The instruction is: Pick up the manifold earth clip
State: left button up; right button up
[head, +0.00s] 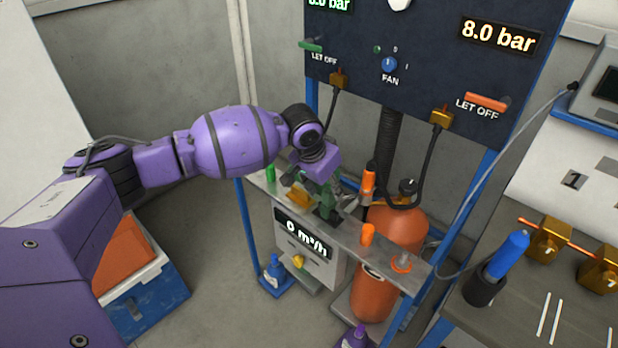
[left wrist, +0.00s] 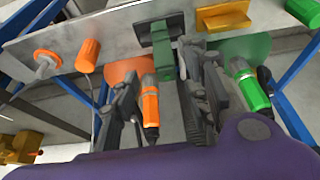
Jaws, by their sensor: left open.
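A dark green clip-like piece (head: 323,198) stands on a black base on the metal shelf; I take it to be the manifold earth clip, but no label confirms this. In the left wrist view the green piece (left wrist: 163,62) shows between my fingers. My left gripper (head: 338,203) is open around it, pointing down at the shelf. In the left wrist view the gripper (left wrist: 170,80) has one finger either side of the green piece; contact cannot be told. An orange-handled tool (left wrist: 150,104) also shows between the fingers. My right gripper is not in view.
The shelf (head: 385,268) also carries an orange cap (head: 367,234), an orange ring fitting (head: 401,262) and a green handle (head: 270,173). An orange cylinder (head: 375,295) stands below. A dark panel (head: 420,60) with hoses rises behind. A bench with a blue handle (head: 509,255) is right.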

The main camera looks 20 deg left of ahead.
aim_at(327, 191)
pick_arm(q)
jog(key=x, duration=0.6)
jog(key=shift+w+a+f, duration=0.1)
jog(key=shift+a, duration=0.25)
grip_shut()
